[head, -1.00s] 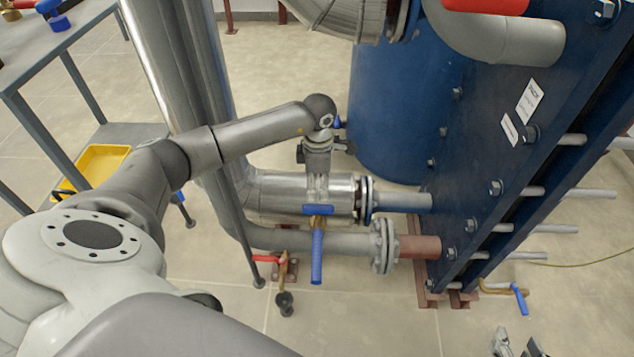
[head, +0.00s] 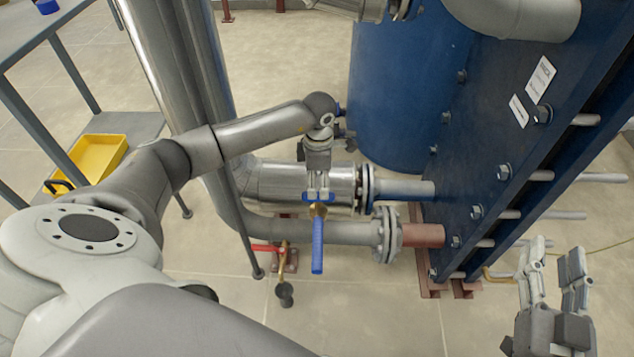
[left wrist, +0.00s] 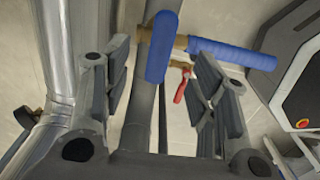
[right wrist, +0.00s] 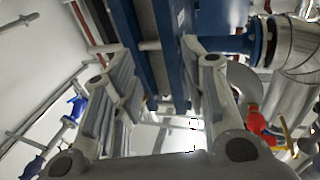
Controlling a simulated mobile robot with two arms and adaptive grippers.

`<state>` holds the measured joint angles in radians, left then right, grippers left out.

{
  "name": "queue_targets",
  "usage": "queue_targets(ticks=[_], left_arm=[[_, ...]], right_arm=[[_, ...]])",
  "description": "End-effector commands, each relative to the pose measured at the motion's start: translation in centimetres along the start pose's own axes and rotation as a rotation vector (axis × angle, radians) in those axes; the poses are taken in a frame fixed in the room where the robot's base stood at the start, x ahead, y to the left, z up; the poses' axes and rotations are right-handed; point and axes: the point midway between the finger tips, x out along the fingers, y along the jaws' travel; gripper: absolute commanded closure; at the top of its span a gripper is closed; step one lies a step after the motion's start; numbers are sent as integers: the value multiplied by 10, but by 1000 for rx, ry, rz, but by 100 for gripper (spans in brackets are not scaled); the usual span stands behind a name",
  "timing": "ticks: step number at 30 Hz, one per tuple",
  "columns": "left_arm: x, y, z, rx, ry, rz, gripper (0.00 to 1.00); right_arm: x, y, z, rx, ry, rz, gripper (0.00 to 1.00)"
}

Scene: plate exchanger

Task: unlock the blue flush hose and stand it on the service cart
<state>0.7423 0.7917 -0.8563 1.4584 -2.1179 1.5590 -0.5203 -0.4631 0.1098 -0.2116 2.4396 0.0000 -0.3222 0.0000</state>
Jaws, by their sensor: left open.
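A blue sleeve (head: 317,246), which looks like the flush hose or its grip, hangs from a brass fitting (head: 318,211) below the jacketed steel pipe. A short blue crossbar (head: 317,197) sits above it. My left gripper (head: 318,185) reaches down over this fitting. In the left wrist view, the blue sleeve (left wrist: 160,48) lies between its parted fingers, with a second blue grip (left wrist: 235,55) by the right finger. Contact is unclear. My right gripper (head: 556,262) is open and empty at the lower right. The grey service cart (head: 85,22) stands at the left.
A yellow bin (head: 90,160) sits on the cart's lower shelf. A red-handled valve (head: 268,248) is left of the blue sleeve. The blue plate exchanger (head: 480,150) with protruding rods stands right, and a blue tank (head: 388,100) behind. Vertical steel pipes (head: 175,60) stand between cart and fitting.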

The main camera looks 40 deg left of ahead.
Motion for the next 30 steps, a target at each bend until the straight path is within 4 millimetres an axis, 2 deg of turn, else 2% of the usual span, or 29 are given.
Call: queue_targets(ticks=[11, 21, 30], left_arm=[[22, -1, -3, -2, 0, 0, 46], [40, -1, -8, -7, 1, 0, 46], [49, -1, -11, -9, 0, 0, 46]], right_arm=[[-5, -7, -54, 9, 309, -16, 60], [-27, -13, -99, 20, 587, -30, 60], [-45, -15, -121, 28, 740, -36, 60]])
